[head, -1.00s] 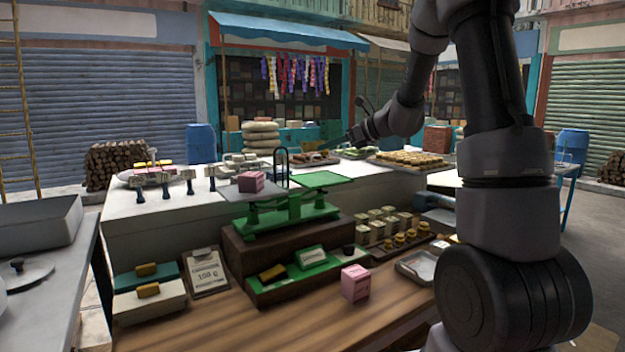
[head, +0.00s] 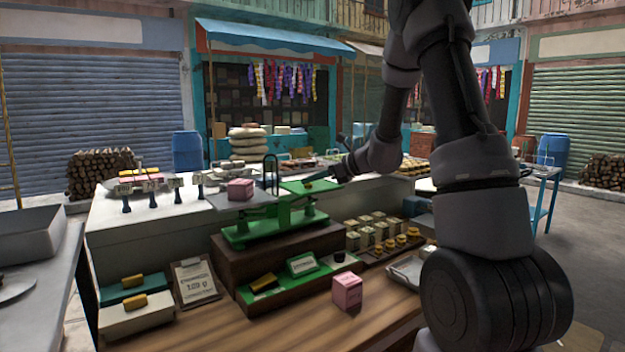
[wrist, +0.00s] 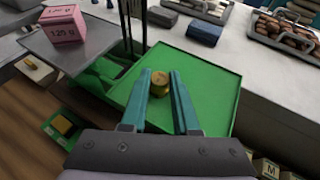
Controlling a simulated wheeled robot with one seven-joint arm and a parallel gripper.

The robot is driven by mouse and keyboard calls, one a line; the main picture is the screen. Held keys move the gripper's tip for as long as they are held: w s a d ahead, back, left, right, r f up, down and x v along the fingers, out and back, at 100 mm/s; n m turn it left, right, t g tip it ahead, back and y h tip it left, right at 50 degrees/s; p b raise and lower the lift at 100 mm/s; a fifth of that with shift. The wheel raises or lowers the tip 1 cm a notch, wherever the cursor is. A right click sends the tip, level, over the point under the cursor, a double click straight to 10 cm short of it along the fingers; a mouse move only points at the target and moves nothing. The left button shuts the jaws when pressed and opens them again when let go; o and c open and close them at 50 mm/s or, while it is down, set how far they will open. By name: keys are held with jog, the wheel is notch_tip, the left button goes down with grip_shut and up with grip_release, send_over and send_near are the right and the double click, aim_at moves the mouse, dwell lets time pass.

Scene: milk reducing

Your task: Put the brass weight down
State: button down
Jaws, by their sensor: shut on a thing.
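The brass weight (wrist: 159,83) sits between the teal fingertips of my gripper (wrist: 162,74) in the wrist view, and the jaws are shut on it. It is over the green pan (wrist: 207,85) of the balance; I cannot tell whether it touches the pan. In the head view my gripper (head: 322,178) is at the right-hand side of the green balance (head: 262,230), over that pan (head: 297,188). The weight is too small to make out there. A pink block (head: 240,189), marked 125 g in the wrist view (wrist: 63,25), rests on the grey left pan (head: 222,201).
The balance stands on a dark wooden box. Another pink block (head: 347,290) is on the wooden counter (head: 290,325). Brass weights and pale blocks stand in rows at the right. Upright black rods (wrist: 125,25) rise between the pans. A dark blue block (wrist: 205,33) lies beyond the green pan.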

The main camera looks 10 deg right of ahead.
jog(key=c, duration=0.7)
grip_release()
jog(key=shift+f, duration=0.15)
jog(key=shift+o, duration=0.2)
